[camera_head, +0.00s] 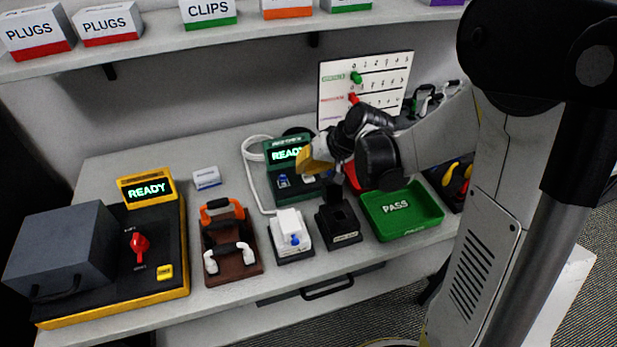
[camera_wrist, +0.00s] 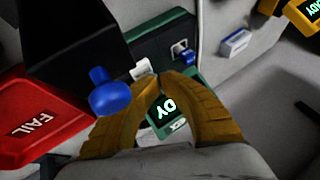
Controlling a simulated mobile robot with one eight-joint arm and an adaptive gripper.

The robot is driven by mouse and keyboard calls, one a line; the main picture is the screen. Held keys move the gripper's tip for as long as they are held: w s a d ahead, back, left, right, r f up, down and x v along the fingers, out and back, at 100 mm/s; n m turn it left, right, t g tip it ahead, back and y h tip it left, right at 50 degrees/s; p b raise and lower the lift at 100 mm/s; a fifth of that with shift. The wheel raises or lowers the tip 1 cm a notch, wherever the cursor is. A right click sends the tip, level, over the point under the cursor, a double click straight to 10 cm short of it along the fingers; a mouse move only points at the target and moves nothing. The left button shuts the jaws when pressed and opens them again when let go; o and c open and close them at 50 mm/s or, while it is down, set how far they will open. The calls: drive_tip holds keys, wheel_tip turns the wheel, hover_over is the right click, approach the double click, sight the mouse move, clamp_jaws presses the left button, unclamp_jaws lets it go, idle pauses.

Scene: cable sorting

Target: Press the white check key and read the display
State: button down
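The wrist view shows part of that display (camera_wrist: 168,108), upside down between my fingers. The white check key (camera_head: 308,178) sits on the tester's dark face, beside a blue connector (camera_head: 283,181). In the wrist view the key (camera_wrist: 140,68) shows just beyond my fingertips, partly covered. My gripper (camera_head: 309,160) is over the tester's right side. In the wrist view its yellow fingertips (camera_wrist: 158,79) are together with nothing between them. I cannot tell whether they touch the key.
A blue knob (camera_wrist: 110,92) and tall black block (camera_wrist: 75,35) are close beside my fingers. The red FAIL tray (camera_wrist: 35,120) lies beyond. A green PASS tray (camera_head: 425,220), black stand (camera_head: 340,228) and white device (camera_head: 288,222) stand nearby. A yellow READY station (camera_head: 180,225) is left.

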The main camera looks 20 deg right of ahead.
sight(305, 176)
drive_tip(key=shift+f+b, duration=0.4)
drive_tip(key=shift+f, duration=0.15)
idle(0.5)
drive_tip(key=shift+r, duration=0.1)
drive_tip(key=shift+r+p, duration=0.65)
drive_tip(key=shift+r, duration=0.1)
drive_tip(key=shift+r+p, duration=1.95)
drive_tip(key=shift+r, duration=0.55)
